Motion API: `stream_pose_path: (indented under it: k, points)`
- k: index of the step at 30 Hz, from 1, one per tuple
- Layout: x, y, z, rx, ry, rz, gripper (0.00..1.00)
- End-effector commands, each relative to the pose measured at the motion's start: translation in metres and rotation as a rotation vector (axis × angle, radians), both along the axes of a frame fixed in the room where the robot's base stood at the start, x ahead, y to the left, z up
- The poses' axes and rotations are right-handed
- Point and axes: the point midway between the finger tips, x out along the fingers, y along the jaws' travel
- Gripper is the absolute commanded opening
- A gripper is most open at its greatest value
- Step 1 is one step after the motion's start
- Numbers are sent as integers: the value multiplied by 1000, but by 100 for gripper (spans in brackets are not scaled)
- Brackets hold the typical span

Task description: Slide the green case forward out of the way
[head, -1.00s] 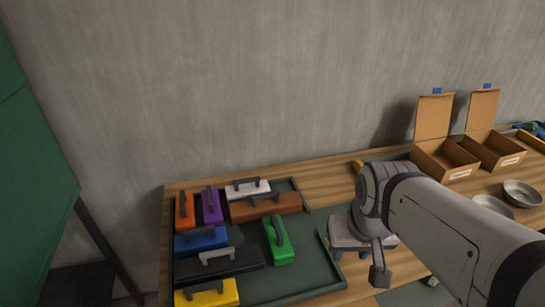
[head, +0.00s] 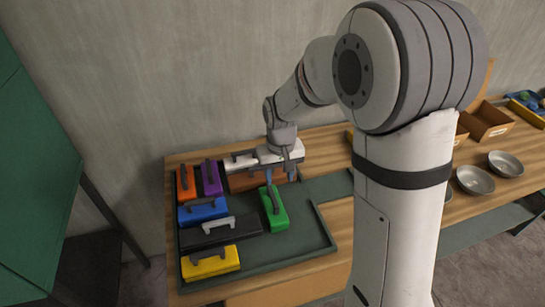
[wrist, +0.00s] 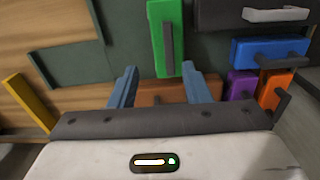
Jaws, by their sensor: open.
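The green case (head: 274,209) lies on the dark green tray (head: 312,238), its dark handle on top, near the tray's middle right. It also shows in the wrist view (wrist: 161,52), upper middle. My gripper (head: 268,182) is open above the tray, close to the far end of the green case. I cannot tell whether a finger touches the green case.
Orange (head: 185,183), purple (head: 210,178), blue (head: 203,211), black (head: 222,232) and yellow (head: 211,262) cases fill the tray's left side. The brown case (head: 243,181) lies behind the green one. The tray's front right is bare. Metal bowls (head: 475,180) and cardboard boxes (head: 486,124) stand at right.

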Motion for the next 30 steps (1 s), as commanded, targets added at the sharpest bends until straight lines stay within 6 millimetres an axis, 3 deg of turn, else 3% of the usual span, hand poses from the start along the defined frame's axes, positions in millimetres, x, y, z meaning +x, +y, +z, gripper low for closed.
stream_pose_path:
  k: [6, 11, 24, 30]
  points:
    - [11, 17, -18, -6, 20, 26, 44]
    - [11, 18, -30, -6, 22, 27, 44]
    - [11, 18, -88, -6, 21, 28, 44]
    - [11, 19, -93, -6, 20, 28, 44]
